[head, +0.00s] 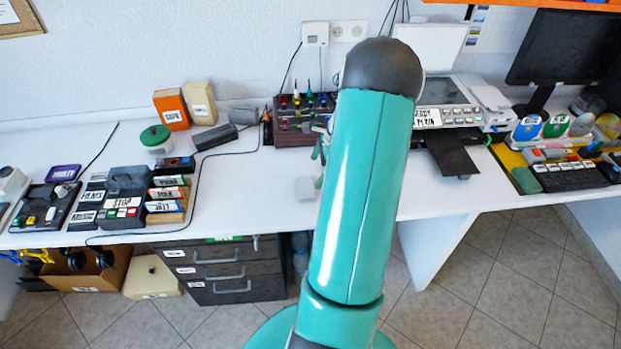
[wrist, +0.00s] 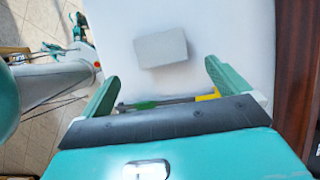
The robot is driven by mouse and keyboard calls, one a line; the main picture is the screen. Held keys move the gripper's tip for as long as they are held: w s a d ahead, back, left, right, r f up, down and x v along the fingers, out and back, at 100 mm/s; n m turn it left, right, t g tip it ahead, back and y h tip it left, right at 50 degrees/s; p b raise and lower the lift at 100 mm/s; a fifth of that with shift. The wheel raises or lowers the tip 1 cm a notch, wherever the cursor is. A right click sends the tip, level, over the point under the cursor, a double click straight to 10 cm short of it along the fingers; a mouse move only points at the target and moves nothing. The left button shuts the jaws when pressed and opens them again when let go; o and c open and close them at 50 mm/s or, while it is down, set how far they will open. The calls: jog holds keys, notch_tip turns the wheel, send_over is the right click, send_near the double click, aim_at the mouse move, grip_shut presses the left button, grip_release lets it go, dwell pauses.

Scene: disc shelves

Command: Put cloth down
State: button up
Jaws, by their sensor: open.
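A pale grey folded cloth (wrist: 160,48), block-like in shape, lies on the white tabletop just beyond my fingertips in the wrist view. It also shows in the head view as a small pale patch (head: 306,189) left of my arm. My gripper (wrist: 161,72) is open, its two green fingers spread wide with nothing held between them. The cloth is apart from both fingers. In the head view my gripper (head: 319,155) is mostly hidden behind my teal arm.
A dark red tool rack (head: 290,137) stands behind the gripper. Black cases and label boxes (head: 125,205) fill the left of the table; a printer (head: 450,110) stands right. White tabletop (head: 240,195) left of the cloth is clear. A green and yellow item (wrist: 165,102) lies near my palm.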

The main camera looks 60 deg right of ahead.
jog(key=v, duration=0.6)
jog(key=w+a+r+n+h, duration=0.1)
jog(key=w+a+r+n, duration=0.3)
jog(key=a, duration=0.4)
jog(key=w+a+r+n+g, duration=0.1)
jog(key=a+r+n, duration=0.3)
jog(key=a+r, duration=0.25)
jog(key=w+a+r+n+h, duration=0.1)
jog(key=w+a+r+n, duration=0.25)
jog(key=a, duration=0.55)
jog(key=s+a+r+n+t, duration=0.1)
jog(key=s+a+r+n, duration=0.1)
jog(key=a+n, duration=0.3)
jog(key=s+a+r+n+t, duration=0.1)
jog(key=s+a+r+n, duration=0.2)
jog(key=a, duration=0.6)
jog(key=s+a+r+n+t, duration=0.1)
jog(key=s+a+r+n, duration=0.1)
jog(key=s+a+n, duration=0.4)
jog(key=shift+s+a+r+n+h, duration=0.2)
jog(key=shift+a+n+h, duration=0.2)
jog(key=shift+a+n, duration=0.6)
jog(key=shift+d, duration=0.15)
